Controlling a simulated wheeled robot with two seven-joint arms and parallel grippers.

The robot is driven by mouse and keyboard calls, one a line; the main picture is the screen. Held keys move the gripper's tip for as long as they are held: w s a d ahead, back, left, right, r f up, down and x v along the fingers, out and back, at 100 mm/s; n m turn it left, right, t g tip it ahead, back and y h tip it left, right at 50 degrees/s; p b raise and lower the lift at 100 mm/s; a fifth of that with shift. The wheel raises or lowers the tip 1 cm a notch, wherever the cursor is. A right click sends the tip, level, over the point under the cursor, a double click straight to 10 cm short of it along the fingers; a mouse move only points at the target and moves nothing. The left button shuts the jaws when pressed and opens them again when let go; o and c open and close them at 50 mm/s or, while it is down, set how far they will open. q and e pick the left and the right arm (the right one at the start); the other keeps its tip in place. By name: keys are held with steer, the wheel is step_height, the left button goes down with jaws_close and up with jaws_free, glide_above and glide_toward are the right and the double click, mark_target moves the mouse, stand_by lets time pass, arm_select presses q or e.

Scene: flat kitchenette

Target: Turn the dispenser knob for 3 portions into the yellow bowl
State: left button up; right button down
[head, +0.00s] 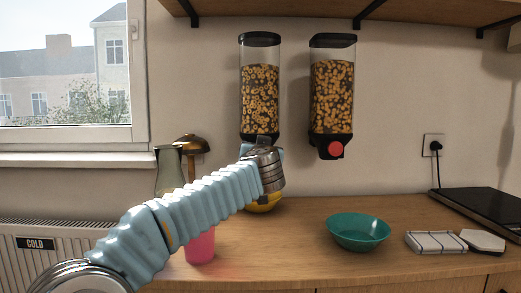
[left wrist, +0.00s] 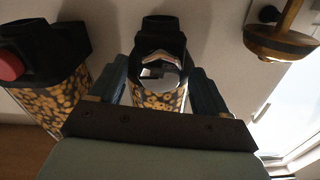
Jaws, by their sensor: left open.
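Two cereal dispensers hang on the wall. The left dispenser (head: 259,92) is above the yellow bowl (head: 263,204), which stands on the counter partly hidden behind my left arm. My left gripper (head: 250,148) is at the left dispenser's base and hides its knob in the head view. In the left wrist view, a shiny metallic knob (left wrist: 160,70) lies between the spread, open fingers. I cannot tell whether they touch it. The right dispenser (head: 332,92) has a red knob (head: 336,149). My right gripper is not in view.
A teal bowl (head: 358,232) stands on the counter below and right of the right dispenser. A pink cup (head: 201,247) stands under my left arm. A green-grey vase (head: 169,172) and a brass lamp (head: 193,146) are at the left.

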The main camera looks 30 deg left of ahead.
arm_select(q)
steer(key=c, duration=1)
steer(key=shift+c, duration=0.2)
steer(key=shift+m, duration=0.3)
steer(key=shift+w+d+f+m, duration=0.1)
steer(key=shift+m, duration=4.45)
steer(key=shift+d+f+m, duration=0.1)
steer(key=shift+m, duration=4.45)
steer(key=o, duration=1)
